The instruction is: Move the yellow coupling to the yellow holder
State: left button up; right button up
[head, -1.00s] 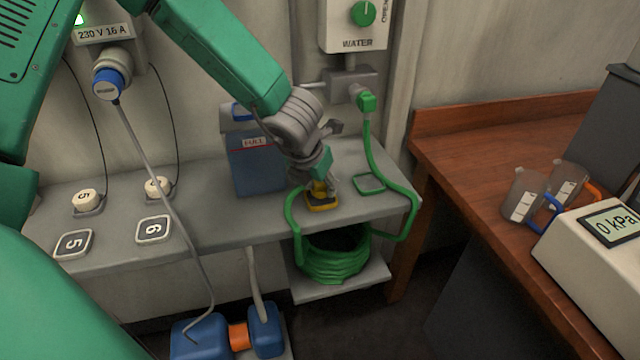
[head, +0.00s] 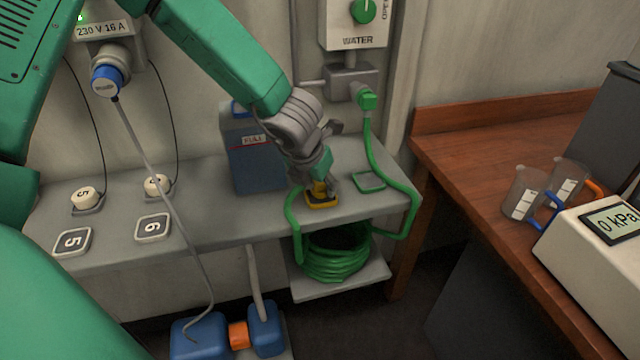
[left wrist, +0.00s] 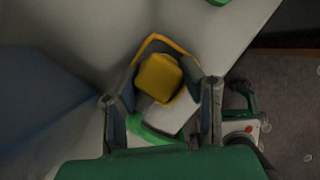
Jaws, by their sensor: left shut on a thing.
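The yellow coupling (head: 319,188) is between the fingers of my left gripper (head: 322,183), which is shut on it. The yellow holder (head: 321,204) is a yellow-edged square on the front of the grey shelf, directly below the coupling. In the left wrist view the coupling (left wrist: 158,77) shows as a yellow block between the two fingers (left wrist: 163,95), with the yellow rim of the holder (left wrist: 160,40) around its far side. I cannot tell whether the coupling touches the holder's base. My right gripper is not in view.
A green hose (head: 375,165) runs from the water outlet to a coil (head: 335,262) below the shelf (head: 205,210). A green-edged holder (head: 369,181) lies just right of the yellow one. A blue canister (head: 255,165) stands close on the left. A wooden bench (head: 470,150) is at right.

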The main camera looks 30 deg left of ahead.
pick_arm(q)
jog(key=o, duration=1.2)
jog(key=shift+o, duration=0.2)
jog(key=v, duration=1.1)
jog(key=shift+r, duration=0.4)
jog(key=shift+s+a, duration=0.1)
jog(key=shift+s, duration=0.05)
